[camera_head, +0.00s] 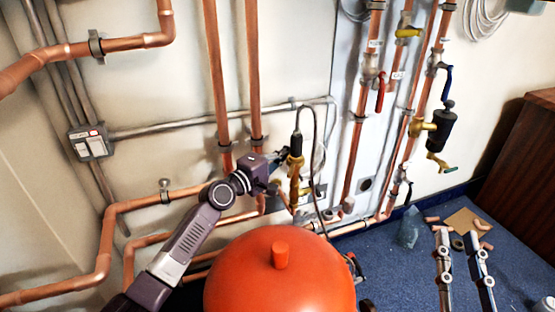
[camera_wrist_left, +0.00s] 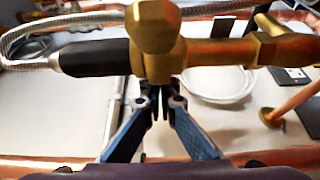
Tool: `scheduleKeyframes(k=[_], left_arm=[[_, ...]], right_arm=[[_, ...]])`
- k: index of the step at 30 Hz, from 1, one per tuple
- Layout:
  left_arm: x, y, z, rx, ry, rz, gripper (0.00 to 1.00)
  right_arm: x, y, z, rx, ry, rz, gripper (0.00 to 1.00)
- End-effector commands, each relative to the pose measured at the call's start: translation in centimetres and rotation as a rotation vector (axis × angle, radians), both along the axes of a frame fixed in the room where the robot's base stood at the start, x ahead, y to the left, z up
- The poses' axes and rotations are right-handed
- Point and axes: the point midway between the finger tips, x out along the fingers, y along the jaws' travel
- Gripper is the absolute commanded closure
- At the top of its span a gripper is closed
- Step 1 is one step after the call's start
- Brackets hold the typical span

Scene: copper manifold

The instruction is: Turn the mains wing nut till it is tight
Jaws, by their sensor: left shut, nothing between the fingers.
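A brass fitting (camera_head: 295,170) with a black hose end (camera_head: 296,144) stands on the copper pipework, in the middle of the head view. In the left wrist view the brass fitting (camera_wrist_left: 158,50) fills the top, with the black sleeve (camera_wrist_left: 95,58) to its left. I cannot tell for certain which brass part is the mains wing nut. My left gripper (camera_wrist_left: 161,100) is shut and empty, its fingertips close to the fitting; contact is unclear. In the head view its wrist is beside the fitting. My right gripper (camera_head: 456,240) is open and empty, low at the right over the blue floor.
A large orange-red vessel (camera_head: 280,275) stands in front of the pipes. Copper pipes (camera_head: 215,70) run up and along the wall. A red-handled valve (camera_head: 380,92) and a black-bodied valve (camera_head: 437,130) are to the right. A brown cabinet (camera_head: 525,150) stands far right. Small parts lie on the blue floor.

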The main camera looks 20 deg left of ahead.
Motion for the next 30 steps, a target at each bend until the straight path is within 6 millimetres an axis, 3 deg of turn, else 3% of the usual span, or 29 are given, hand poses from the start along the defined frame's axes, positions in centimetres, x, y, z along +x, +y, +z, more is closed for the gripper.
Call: scheduleKeyframes(k=[12,30], left_arm=[[0.13,-0.23,0.01,0.0,0.0,0.0,1.0],[0.14,-0.22,-0.02,0.0,0.0,0.0,1.0]], right_arm=[[0.01,-0.21,-0.97,-0.009,0.037,-0.005,0.76],[0.1,-0.15,-0.61,-0.008,0.029,-0.003,0.76]])
